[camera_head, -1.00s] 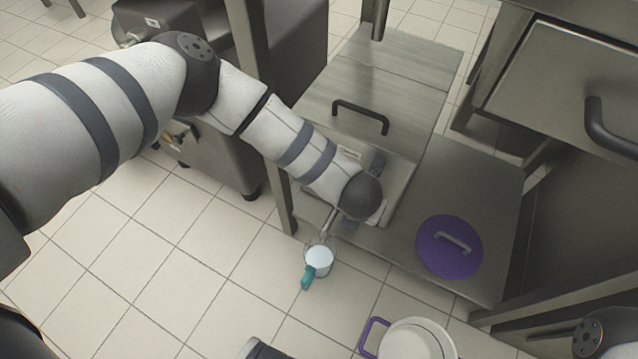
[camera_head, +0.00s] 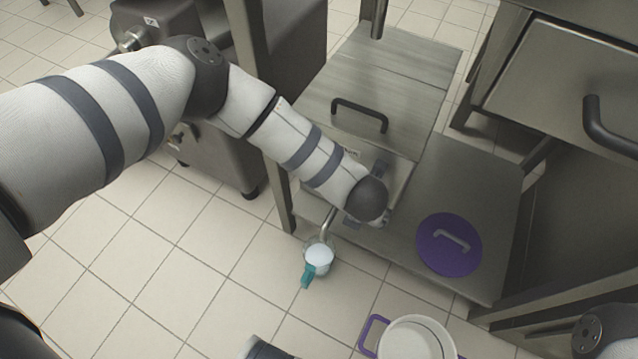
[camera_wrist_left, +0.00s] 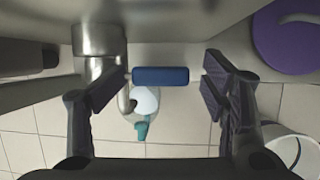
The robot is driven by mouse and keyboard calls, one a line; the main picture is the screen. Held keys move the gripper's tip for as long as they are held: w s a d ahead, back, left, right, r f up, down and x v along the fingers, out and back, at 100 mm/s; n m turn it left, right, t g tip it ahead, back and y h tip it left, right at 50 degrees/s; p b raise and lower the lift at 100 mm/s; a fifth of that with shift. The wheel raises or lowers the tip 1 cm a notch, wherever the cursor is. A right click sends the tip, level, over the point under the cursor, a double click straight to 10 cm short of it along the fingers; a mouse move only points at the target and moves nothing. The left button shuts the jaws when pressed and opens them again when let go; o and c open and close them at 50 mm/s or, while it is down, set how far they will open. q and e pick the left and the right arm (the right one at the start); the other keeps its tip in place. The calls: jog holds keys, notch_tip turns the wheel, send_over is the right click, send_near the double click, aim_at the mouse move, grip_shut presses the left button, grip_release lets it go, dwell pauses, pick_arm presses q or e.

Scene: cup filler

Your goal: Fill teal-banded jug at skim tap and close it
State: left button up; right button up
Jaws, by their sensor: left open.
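The teal-banded jug (camera_head: 319,259) hangs or stands under the curved metal spout (camera_head: 328,222) at the front of the steel cabinet. Its teal handle (camera_head: 307,277) points toward the front, and its inside looks whitish. The jug also shows in the left wrist view (camera_wrist_left: 145,103), beside the steel tap pipe (camera_wrist_left: 122,98). A blue bar, seemingly the tap lever (camera_wrist_left: 160,76), lies between the fingers of my left gripper (camera_wrist_left: 160,86). The gripper is open, with clear gaps to the bar on both sides. In the head view my left wrist hides this gripper. My right gripper is out of view.
A purple lid (camera_head: 449,244) lies on the steel counter right of the tap. A white bucket with a purple handle (camera_head: 415,340) stands at the bottom. A hatch with a black handle (camera_head: 360,115) is behind my wrist. The tiled floor at left is open.

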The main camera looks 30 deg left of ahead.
pick_arm(q)
jog(key=a+v, duration=0.1)
jog(key=v, duration=1)
jog(key=shift+s+d+r, duration=0.25)
jog(key=shift+d+r, duration=0.1)
jog(key=shift+d, duration=0.15)
